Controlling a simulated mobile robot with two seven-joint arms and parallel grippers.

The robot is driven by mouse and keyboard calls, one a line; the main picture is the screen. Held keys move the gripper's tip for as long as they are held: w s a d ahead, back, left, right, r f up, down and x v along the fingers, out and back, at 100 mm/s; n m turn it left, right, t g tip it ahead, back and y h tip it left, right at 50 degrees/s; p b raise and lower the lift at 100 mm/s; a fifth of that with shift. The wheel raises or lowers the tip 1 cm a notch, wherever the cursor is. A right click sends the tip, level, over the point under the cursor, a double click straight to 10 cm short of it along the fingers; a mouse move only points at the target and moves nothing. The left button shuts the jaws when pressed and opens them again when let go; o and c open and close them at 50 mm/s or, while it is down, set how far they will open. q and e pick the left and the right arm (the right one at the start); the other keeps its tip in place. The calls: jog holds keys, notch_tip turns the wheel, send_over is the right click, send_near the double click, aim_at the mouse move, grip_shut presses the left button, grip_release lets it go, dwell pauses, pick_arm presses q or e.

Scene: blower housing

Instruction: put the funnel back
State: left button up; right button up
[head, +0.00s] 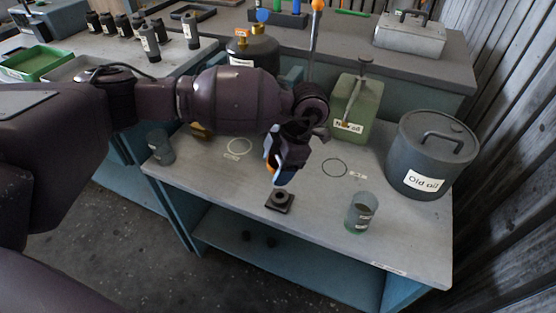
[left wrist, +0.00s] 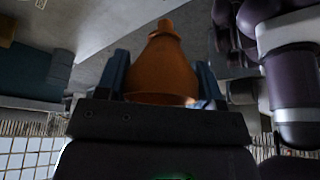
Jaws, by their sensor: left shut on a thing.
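My left gripper (head: 280,168) is shut on the orange funnel (left wrist: 160,72), which sits between the two blue fingers in the left wrist view, narrow spout pointing away from the palm. In the head view the gripper hangs above the workbench (head: 220,175), and the funnel is mostly hidden behind the fingers. A small dark square holder (head: 280,200) with a round raised middle stands on the bench just below the gripper, apart from it. My right gripper is not in view.
A green oil can (head: 352,112) and a grey lidded "Old oil" pot (head: 431,158) stand on the right. A translucent beaker (head: 361,213) is near the front, a dark cup (head: 160,147) at the left. Two marked circles on the bench, left (head: 240,147) and right (head: 334,168), are empty.

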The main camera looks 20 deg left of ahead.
pick_arm(q)
notch_tip(320, 180, down, 2)
jog(key=shift+f+b, duration=0.1)
jog(key=shift+b, duration=0.3)
jog(key=shift+f+b, duration=0.35)
jog(key=shift+f, duration=0.4)
jog(key=shift+f+b, duration=0.4)
jog(key=shift+f, duration=0.4)
jog(key=shift+r, duration=0.15)
jog(key=shift+p, duration=0.3)
jog(key=shift+f, duration=0.3)
jog(key=shift+f, duration=0.1)
jog(key=shift+f, duration=0.25)
